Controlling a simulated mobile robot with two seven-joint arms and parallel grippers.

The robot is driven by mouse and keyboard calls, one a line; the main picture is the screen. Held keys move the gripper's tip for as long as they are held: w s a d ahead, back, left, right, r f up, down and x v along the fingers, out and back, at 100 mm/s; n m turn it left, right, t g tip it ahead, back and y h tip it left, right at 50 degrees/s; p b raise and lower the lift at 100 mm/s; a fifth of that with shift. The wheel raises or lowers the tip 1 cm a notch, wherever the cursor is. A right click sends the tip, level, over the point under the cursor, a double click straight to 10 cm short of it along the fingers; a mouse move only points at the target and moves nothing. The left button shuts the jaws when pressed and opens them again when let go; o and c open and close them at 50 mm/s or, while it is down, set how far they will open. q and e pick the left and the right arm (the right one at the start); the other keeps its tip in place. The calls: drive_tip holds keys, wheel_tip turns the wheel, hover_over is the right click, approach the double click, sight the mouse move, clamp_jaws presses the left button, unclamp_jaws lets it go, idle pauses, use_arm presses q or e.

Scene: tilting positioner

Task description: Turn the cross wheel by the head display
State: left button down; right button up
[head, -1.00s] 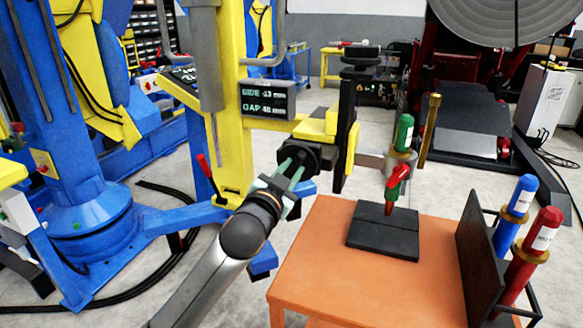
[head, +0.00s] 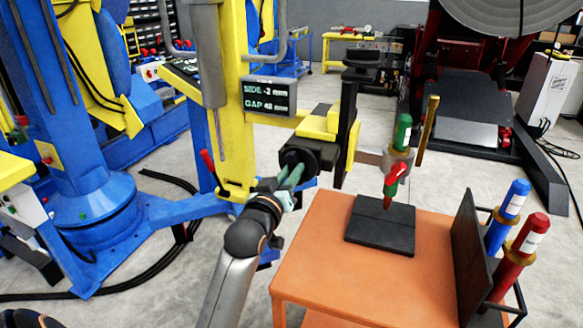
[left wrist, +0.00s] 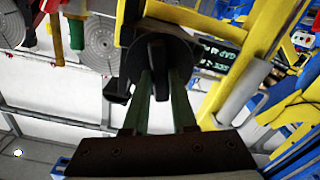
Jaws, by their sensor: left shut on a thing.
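The cross wheel (head: 314,154) is a black round knob below and right of the head display (head: 269,97), under a yellow block. The display reads SIDE -2 mm and GAP 48 mm. My left gripper (head: 292,174) reaches up from below with its green fingers shut on the wheel's raised grip. In the left wrist view the wheel (left wrist: 180,52) is at top centre, and both fingers of the gripper (left wrist: 160,78) close around its dark central bar. The fingers partly cover the wheel's face in the head view. My right gripper is not in view.
An orange table (head: 330,265) stands to the right with a black plate (head: 380,240). A green-and-red torch (head: 396,170) hangs above the plate. A rack holds blue (head: 507,215) and red (head: 520,260) torches. The yellow column (head: 232,140) stands close left of the gripper.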

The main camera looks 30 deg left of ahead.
use_arm(q)
drive_tip(key=shift+n, duration=0.5)
drive_tip(key=c, duration=0.7)
unclamp_jaws()
